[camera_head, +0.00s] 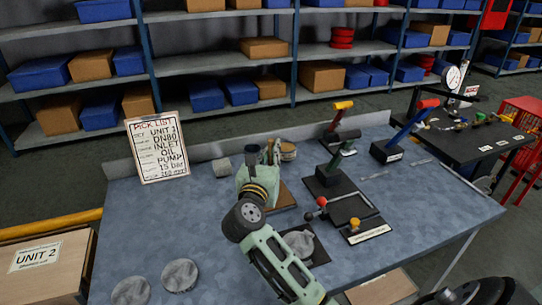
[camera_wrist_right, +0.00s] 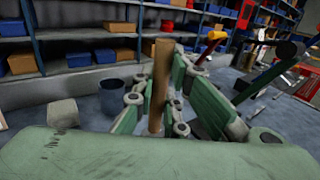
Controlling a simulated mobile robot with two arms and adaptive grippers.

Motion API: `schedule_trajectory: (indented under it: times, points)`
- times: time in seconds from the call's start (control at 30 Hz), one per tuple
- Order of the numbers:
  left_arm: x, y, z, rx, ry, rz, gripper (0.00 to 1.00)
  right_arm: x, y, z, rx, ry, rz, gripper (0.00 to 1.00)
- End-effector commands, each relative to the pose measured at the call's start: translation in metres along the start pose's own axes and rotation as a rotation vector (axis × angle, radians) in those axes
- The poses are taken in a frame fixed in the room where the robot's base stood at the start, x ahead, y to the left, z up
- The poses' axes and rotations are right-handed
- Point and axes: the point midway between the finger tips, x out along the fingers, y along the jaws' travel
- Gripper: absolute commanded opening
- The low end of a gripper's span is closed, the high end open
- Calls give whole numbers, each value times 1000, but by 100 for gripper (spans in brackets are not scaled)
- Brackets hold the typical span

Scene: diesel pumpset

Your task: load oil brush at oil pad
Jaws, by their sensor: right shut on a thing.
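My right gripper (camera_head: 262,158) is over the back middle of the blue-grey table. In the right wrist view the right gripper (camera_wrist_right: 157,90) is shut on an upright brown wooden handle, which I take to be the oil brush (camera_wrist_right: 160,75). Its lower end and any bristles are hidden behind the gripper body. A dark square plate with a grey round patch (camera_head: 302,245) lies beside my right forearm, partly covered by it. It may be the oil pad, but I cannot tell for sure. My left gripper is not in view.
A pick list board (camera_head: 158,147) stands at the back left. Two grey discs (camera_head: 180,275) lie front left. The table's left middle is clear.

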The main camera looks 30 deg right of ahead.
Motion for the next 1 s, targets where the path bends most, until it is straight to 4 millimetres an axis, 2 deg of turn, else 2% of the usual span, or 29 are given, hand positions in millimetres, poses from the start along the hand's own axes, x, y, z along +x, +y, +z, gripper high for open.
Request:
schedule_trajectory:
  times: [0.03, 0.5, 1.0]
  points:
    - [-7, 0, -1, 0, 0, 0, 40, 0, 0, 8, 2, 0, 0, 0]
    - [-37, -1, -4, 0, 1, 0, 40, 0, 0, 45, 3, -1, 0, 0]
    - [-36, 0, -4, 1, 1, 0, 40, 0, 0, 45, 2, -1, 0, 0]
